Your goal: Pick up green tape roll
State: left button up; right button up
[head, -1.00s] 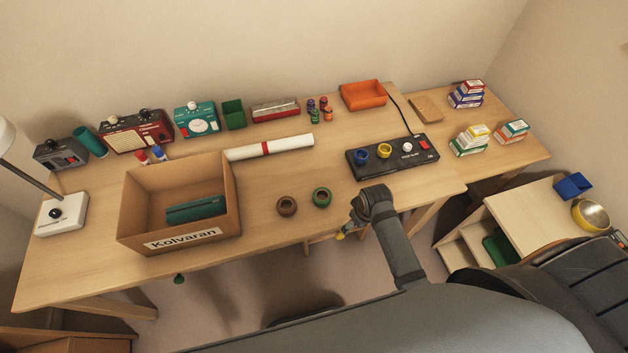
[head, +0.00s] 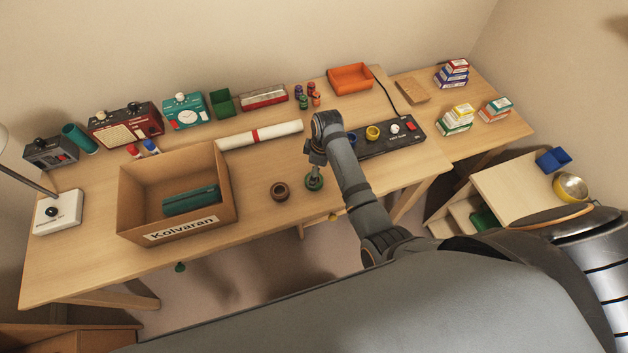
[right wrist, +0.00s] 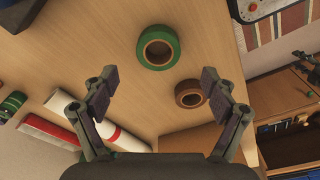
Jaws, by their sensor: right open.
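The green tape roll (head: 314,183) lies flat on the desk near its front edge, just right of the brown tape roll (head: 280,191). In the right wrist view the green roll (right wrist: 158,47) shows whole, beyond and between the two spread fingers. The brown roll (right wrist: 191,93) sits close to the right finger in that view. My right gripper (head: 315,165) hangs over the green roll in the head view, partly covering its far side. It is open and empty; the right wrist view (right wrist: 158,90) shows a wide gap between its fingers. My left gripper is out of view.
A cardboard box (head: 128,205) marked Kolvaran stands to the left with a teal object inside. A white rolled paper with a red band (head: 262,135) lies behind the tape rolls. A black control panel (head: 405,142) is to the right, partly behind my arm.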

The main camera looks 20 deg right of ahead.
jog(key=shift+w+a+f+p, duration=0.1)
jog(key=shift+w+f+p, duration=0.05)
jog(key=shift+f, duration=1.45)
jog(key=shift+w+a+f+p, duration=0.1)
jog(key=shift+w+f+p, duration=0.05)
jog(key=shift+f, duration=1.4)
jog(key=shift+c, duration=0.3)
jog(key=shift+s, duration=0.1)
jog(key=c, duration=1.2)
jog(key=shift+r, duration=0.15)
